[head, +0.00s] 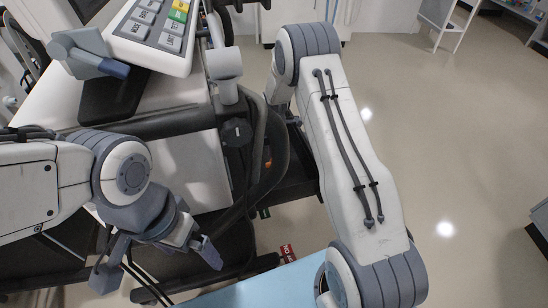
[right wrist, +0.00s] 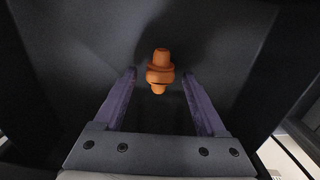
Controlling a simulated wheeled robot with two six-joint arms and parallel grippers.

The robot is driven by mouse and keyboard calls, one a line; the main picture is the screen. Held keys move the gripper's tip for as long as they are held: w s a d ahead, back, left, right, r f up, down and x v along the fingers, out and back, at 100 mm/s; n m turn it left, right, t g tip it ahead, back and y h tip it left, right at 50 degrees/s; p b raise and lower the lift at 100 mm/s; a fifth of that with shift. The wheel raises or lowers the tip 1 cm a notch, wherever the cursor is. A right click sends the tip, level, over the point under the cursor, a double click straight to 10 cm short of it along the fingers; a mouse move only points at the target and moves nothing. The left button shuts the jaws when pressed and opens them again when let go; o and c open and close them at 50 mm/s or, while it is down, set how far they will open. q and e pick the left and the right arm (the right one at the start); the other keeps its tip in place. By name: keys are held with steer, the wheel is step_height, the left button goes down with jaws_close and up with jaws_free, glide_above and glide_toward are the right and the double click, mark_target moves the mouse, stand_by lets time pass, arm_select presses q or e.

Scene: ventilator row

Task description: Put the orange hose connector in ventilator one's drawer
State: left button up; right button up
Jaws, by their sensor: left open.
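The orange hose connector (right wrist: 159,72) shows in the right wrist view, small and stepped in shape, against a dark grey, box-like interior (right wrist: 70,60). I cannot tell for sure that this is ventilator one's drawer. My right gripper (right wrist: 159,82) is open. Its two purple fingers stand apart on either side of the connector, with gaps to both sides. My left gripper (head: 157,265) is open and empty at the lower left, in front of the ventilator.
A keypad panel (head: 150,30) and a grey clamp-like part (head: 85,55) are at the ventilator's top. Dark hoses (head: 270,150) hang at its right side. A light blue surface (head: 260,290) lies at the bottom.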

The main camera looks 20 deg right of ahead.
step_height(320, 180, up, 9)
steer(key=p, duration=0.2)
steer(key=shift+f, duration=0.15)
stand_by(0.7)
